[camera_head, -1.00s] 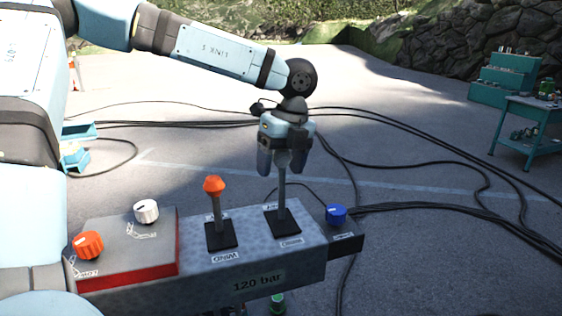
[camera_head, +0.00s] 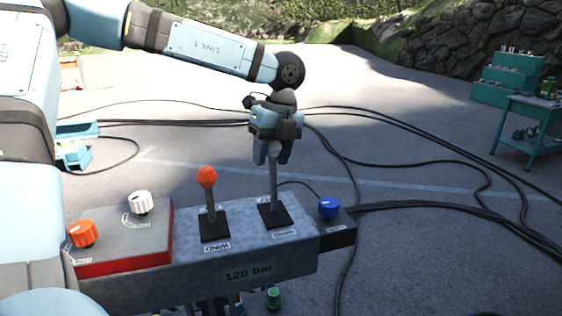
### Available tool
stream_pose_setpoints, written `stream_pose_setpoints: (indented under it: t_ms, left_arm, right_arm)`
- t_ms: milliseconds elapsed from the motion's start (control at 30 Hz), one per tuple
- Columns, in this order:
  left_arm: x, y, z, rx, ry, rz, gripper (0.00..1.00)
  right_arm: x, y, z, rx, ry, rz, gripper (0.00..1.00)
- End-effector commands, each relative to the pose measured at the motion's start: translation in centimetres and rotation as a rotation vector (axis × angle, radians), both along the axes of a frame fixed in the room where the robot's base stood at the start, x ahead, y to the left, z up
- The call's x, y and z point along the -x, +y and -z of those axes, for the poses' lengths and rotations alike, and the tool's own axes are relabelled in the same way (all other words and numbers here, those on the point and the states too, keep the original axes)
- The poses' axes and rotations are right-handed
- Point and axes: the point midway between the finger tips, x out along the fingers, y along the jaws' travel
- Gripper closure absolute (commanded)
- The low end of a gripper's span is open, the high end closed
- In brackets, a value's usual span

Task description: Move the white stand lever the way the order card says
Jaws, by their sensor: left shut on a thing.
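The white stand lever (camera_head: 273,186) rises from a dark square plate at the right of the grey control panel. It looks nearly upright. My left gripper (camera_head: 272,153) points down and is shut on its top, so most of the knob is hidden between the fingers. An orange-knobbed lever (camera_head: 207,178) labelled WIND stands to its left, apart from the gripper. The label at the white lever's base is too small to read. I cannot make out an order card. My right gripper is not in view.
An orange dial (camera_head: 83,234) and a white dial (camera_head: 140,203) sit on a red-edged box at the panel's left. A blue dial (camera_head: 329,208) is at its right end. Black cables (camera_head: 400,168) cross the ground behind. A teal table (camera_head: 530,130) stands far right.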

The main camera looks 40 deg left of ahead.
Motion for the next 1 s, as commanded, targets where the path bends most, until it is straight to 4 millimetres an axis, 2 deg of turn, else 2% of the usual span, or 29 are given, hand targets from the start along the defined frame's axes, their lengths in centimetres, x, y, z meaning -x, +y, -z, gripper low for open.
stream_pose_setpoints:
  t_ms: [100,233,400,667,700,767,800,1000]
  left_arm:
    - [-0.5,2.6,0.3,0.050,0.024,-0.009,0.98]
    - [-1.3,4.0,0.6,0.173,0.091,-0.006,0.98]
    - [-1.7,4.7,0.9,0.241,0.122,-0.001,0.98]
    - [-1.7,4.6,0.9,0.246,0.124,0.001,0.99]
    - [-1.7,4.6,0.9,0.246,0.124,0.001,0.52]
    - [-1.6,4.6,0.9,0.246,0.124,0.001,0.38]
    - [-1.6,4.6,0.9,0.246,0.124,0.001,0.31]
    - [-1.6,4.6,0.9,0.244,0.124,0.000,0.31]
  right_arm:
    - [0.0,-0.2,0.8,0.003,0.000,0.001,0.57]
    - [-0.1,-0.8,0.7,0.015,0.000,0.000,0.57]
    - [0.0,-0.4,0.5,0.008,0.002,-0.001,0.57]
    - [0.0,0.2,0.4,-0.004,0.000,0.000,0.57]
    - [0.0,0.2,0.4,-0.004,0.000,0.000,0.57]
    - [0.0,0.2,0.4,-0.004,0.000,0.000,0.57]
    - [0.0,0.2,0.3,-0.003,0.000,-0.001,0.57]
    - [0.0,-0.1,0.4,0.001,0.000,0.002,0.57]
